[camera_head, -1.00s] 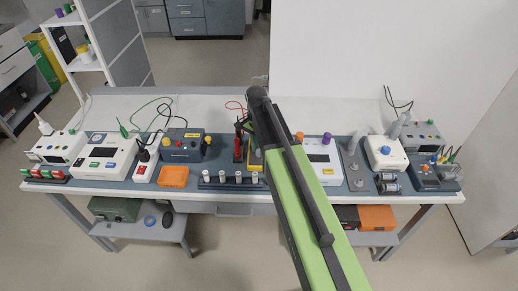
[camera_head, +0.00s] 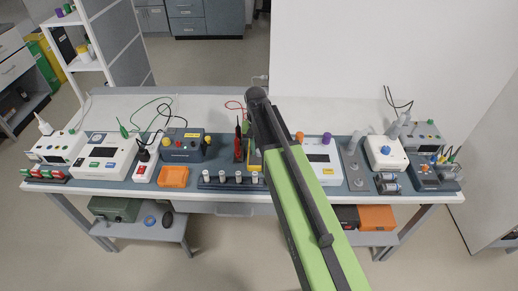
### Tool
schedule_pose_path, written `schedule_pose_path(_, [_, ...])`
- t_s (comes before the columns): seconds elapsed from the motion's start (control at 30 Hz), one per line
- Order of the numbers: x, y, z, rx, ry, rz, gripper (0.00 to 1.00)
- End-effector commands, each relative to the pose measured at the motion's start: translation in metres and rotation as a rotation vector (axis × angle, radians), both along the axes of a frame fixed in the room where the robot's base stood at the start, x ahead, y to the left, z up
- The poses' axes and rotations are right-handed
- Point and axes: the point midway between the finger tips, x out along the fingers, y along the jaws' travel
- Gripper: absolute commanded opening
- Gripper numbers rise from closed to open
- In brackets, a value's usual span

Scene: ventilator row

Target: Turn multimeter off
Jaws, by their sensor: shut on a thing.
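The multimeter (camera_head: 255,159) is the yellow-edged device just left of my green arm, near the middle of the bench. My arm covers most of it, including its dial and display. My gripper (camera_head: 247,129) shows only as a small dark sliver left of the arm's dark elbow, above the multimeter. Its fingertips are behind the arm. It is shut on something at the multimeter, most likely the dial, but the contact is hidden. Red and black test probes (camera_head: 238,143) stand upright just left of the multimeter.
A rack of white-capped vials (camera_head: 232,181) stands in front. An orange tray (camera_head: 174,177) and a dark box with yellow knobs (camera_head: 183,145) are to the left. A white device with a display (camera_head: 323,160) is close to the arm's right. The bench's back strip (camera_head: 330,112) is mostly clear.

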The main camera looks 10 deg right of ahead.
Motion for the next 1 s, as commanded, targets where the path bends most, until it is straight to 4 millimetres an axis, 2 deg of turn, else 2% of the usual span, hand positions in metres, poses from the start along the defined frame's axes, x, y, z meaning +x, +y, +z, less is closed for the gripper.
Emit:
schedule_pose_path(0.4, [-0.0008,-0.0006,-0.0002,-0.002,0.002,0.170,0.00])
schedule_pose_path(0.93, [-0.0008,-0.0006,-0.0002,-0.002,0.002,0.190,0.00])
schedule_pose_path(0.97, [-0.0008,-0.0006,-0.0002,-0.002,0.002,0.190,0.32])
schedule_pose_path(1.0, [-0.0007,-0.0006,-0.0002,-0.001,0.002,0.190,0.37])
